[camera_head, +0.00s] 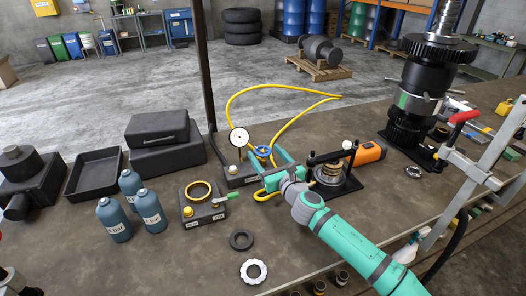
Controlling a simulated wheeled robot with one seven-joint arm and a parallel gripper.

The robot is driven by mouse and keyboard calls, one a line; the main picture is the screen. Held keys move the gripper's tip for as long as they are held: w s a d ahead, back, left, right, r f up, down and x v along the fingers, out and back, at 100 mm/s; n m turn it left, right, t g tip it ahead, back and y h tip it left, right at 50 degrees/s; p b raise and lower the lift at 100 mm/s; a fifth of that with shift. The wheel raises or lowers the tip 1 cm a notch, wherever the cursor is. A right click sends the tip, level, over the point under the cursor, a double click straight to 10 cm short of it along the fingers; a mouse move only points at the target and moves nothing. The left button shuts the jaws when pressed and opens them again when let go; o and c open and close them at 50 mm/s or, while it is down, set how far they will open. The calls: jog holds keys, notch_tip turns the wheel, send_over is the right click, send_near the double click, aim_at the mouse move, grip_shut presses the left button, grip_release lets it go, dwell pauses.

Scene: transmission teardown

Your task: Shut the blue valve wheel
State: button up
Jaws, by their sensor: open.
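The blue valve wheel (262,151) sits on top of a small dark block (242,176) with a white-faced gauge (239,138) beside it on the left. A yellow hose runs from this block. My teal gripper (265,166) reaches in from the lower right and is open. Its fingers are close to the wheel, on its near and right side. I cannot tell whether a finger touches the wheel. The jaws appear empty. Part of the block is hidden behind the gripper.
A black press frame with a metal part (330,174) and an orange tool (368,153) stand right of my gripper. Blue bottles (148,208) and a block with a brass ring (200,192) stand left. The yellow hose (262,88) arches behind. A dark gear stack (412,100) rises at right.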

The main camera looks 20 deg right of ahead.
jog(key=shift+w+a, duration=0.2)
jog(key=shift+w, duration=1.05)
jog(key=shift+c, duration=0.6)
jog(key=c, duration=0.9)
jog(key=shift+c, duration=0.2)
jog(key=shift+m+h, duration=0.4)
jog(key=shift+h, duration=0.2)
jog(key=m+h, duration=0.1)
jog(key=h, duration=0.1)
jog(key=m+h, duration=0.2)
jog(key=h, duration=0.1)
jog(key=shift+a+g, duration=0.15)
jog(key=shift+g, duration=0.15)
jog(key=shift+m+g+h, duration=1.1)
jog(key=shift+m+h, duration=0.8)
jog(key=shift+h, duration=0.7)
